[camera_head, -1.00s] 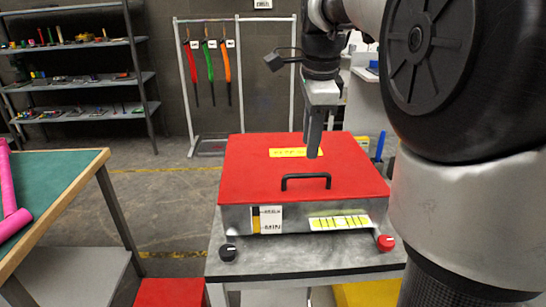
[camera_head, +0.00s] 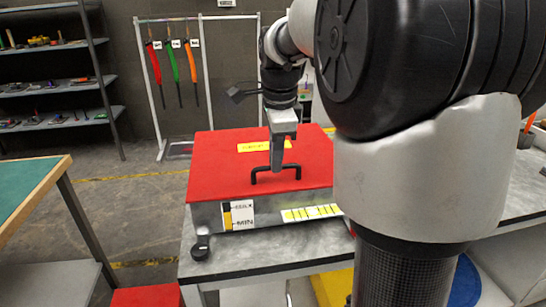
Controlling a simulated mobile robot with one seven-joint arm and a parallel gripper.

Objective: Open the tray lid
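The tray is a grey metal box (camera_head: 210,217) with a flat red lid (camera_head: 218,160), lying closed on a grey bench. A black bar handle (camera_head: 256,179) stands near the lid's front edge. My gripper (camera_head: 276,166) points down at the middle of the handle, and its fingers overlap the handle bar in the picture. I see the fingers side-on as one narrow shape, so I cannot tell whether they are apart or grip the bar. My arm hides the lid's right part.
A black knob (camera_head: 200,251) sits on the grey bench (camera_head: 262,257) at the front left. A green-topped table (camera_head: 27,186) stands at left. Behind are a shelf (camera_head: 55,90) and a rack with colored hanging items (camera_head: 174,75). Floor between them is clear.

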